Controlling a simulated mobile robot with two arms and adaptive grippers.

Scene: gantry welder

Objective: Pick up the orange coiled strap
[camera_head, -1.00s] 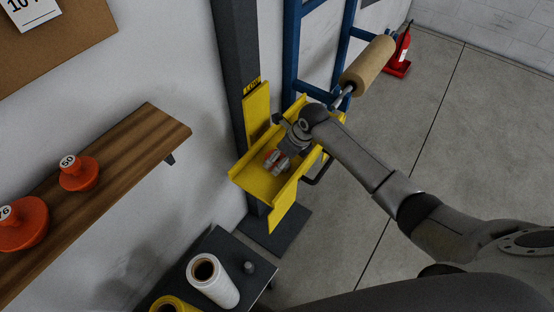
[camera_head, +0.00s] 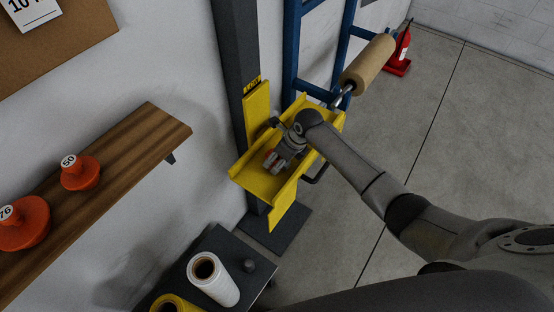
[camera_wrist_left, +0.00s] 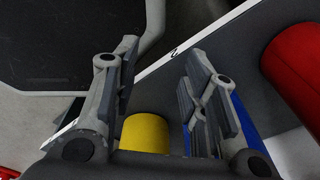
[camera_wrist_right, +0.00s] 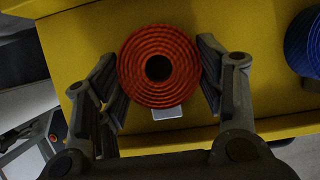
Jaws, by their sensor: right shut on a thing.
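The orange coiled strap (camera_wrist_right: 158,97) is a round ribbed coil with a dark hole in its middle. In the right wrist view it sits between the two fingers of my right gripper (camera_wrist_right: 160,88), which are shut on its sides. In the head view my right gripper (camera_head: 271,163) is down inside the yellow tray (camera_head: 262,187), and only a little of the strap (camera_head: 270,154) shows beside the fingers. I cannot tell whether the strap touches the tray floor. My left gripper (camera_wrist_left: 160,85) is open and empty in the left wrist view and is outside the head view.
A blue coil (camera_wrist_right: 306,42) lies in the tray near the right wrist view's edge. The yellow tray has raised side walls beside a grey post (camera_head: 234,65). A brown roll (camera_head: 367,66) sticks out beyond it. A wooden shelf (camera_head: 125,150) and white roll (camera_head: 214,283) are nearby.

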